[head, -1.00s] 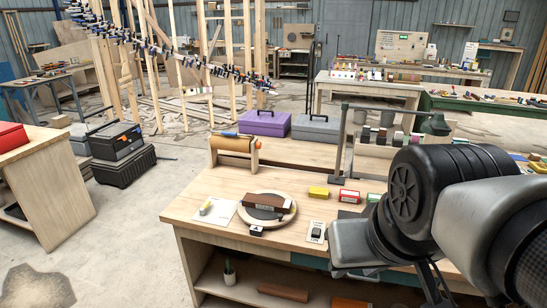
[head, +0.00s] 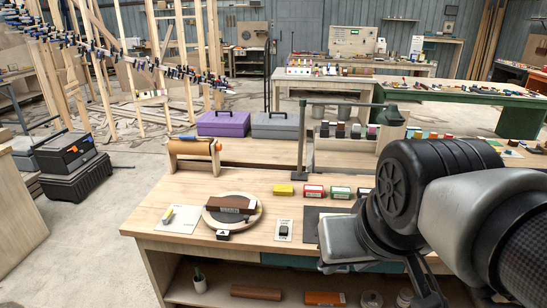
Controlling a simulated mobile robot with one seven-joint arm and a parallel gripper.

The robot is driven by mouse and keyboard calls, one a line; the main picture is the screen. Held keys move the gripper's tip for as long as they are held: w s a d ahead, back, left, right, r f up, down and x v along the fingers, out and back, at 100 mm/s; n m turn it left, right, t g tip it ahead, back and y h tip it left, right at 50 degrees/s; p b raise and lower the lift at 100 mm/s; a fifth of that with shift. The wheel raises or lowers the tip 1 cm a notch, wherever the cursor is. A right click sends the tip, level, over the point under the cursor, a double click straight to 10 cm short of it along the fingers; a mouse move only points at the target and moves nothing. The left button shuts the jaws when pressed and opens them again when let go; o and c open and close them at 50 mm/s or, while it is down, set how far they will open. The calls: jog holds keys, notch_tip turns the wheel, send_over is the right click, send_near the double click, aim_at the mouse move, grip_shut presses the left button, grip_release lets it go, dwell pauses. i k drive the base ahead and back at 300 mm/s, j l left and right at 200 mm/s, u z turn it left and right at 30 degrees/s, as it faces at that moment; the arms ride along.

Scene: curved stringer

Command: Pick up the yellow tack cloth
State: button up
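A small yellow block-like piece (head: 283,190), which looks like the yellow tack cloth, lies flat on the wooden workbench (head: 140,222). It is left of a red and white box (head: 313,192) and behind the round board. My arm reaches in from the right and covers the bench's right part. My gripper (head: 428,292) hangs at the lower right, in front of the bench and well away from the yellow piece. Its fingertips are not clear, so I cannot tell whether it is open.
A round board (head: 210,222) with a brown block, a white sheet (head: 178,220) and a switch plate (head: 284,230) lie nearer on the bench. Green and red boxes (head: 341,193) stand right of the yellow piece. A lamp post (head: 301,145) rises behind.

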aim_at(286, 190)
jog(key=i+j+z, duration=0.45)
jog(key=i, duration=0.2)
jog(key=i+j+z, duration=0.45)
jog(key=j, duration=0.3)
jog(key=i, duration=0.1)
